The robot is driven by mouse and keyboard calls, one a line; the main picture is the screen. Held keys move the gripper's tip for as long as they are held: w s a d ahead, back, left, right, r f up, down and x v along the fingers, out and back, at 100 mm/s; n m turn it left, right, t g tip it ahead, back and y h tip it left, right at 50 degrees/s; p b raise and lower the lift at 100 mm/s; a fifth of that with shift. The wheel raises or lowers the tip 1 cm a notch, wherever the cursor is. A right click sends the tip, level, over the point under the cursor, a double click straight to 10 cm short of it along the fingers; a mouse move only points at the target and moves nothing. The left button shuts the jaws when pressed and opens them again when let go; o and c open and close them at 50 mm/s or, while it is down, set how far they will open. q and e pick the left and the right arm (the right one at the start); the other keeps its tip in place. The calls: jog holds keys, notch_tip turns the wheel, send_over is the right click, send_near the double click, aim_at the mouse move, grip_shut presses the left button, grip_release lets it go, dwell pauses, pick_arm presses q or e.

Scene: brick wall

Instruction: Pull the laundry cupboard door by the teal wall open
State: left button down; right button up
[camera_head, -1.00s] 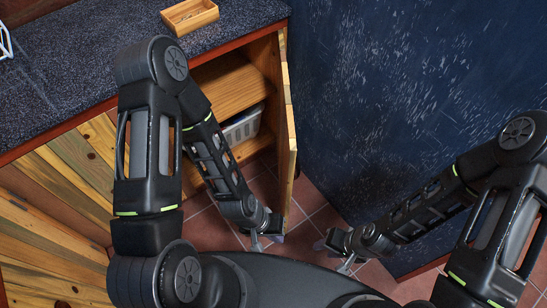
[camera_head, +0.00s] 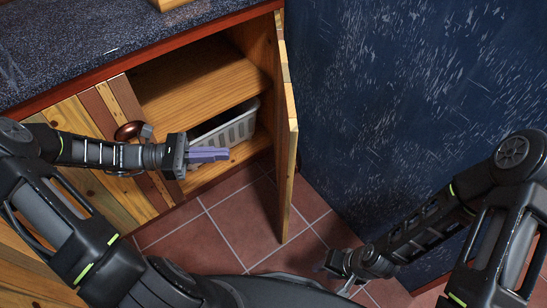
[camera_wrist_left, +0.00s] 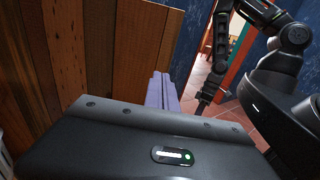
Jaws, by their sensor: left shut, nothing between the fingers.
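The laundry cupboard door (camera_head: 287,135) by the dark blue-teal wall stands swung well out from the cabinet, seen nearly edge-on. Its planked face (camera_wrist_left: 100,50) fills the left of the left wrist view. My left gripper (camera_head: 226,154) is shut and empty in front of the cupboard opening, left of the door and apart from it. Its purple fingers also show in the left wrist view (camera_wrist_left: 162,92). My right gripper (camera_head: 346,287) is low, right of the door and near the wall; its fingers are too unclear to judge.
Inside the cupboard are a wooden shelf (camera_head: 200,90) and a light grey basket (camera_head: 236,126). A neighbouring planked front (camera_head: 85,118) with a dark round knob (camera_head: 128,131) lies behind my left arm. Tiled floor (camera_head: 240,225) is clear; the wall (camera_head: 400,90) bounds the right.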

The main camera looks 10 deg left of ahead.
pick_arm(q)
jog(key=shift+a+r, duration=0.25)
jog(key=shift+r, duration=0.05)
jog(key=b, duration=0.3)
send_near(287, 149)
jog(key=x, duration=0.4)
jog(key=f+x, duration=0.1)
jog(key=x, duration=0.1)
jog(key=shift+w, duration=0.4)
jog(key=shift+w+d+r, duration=0.1)
jog(key=shift+d, duration=0.2)
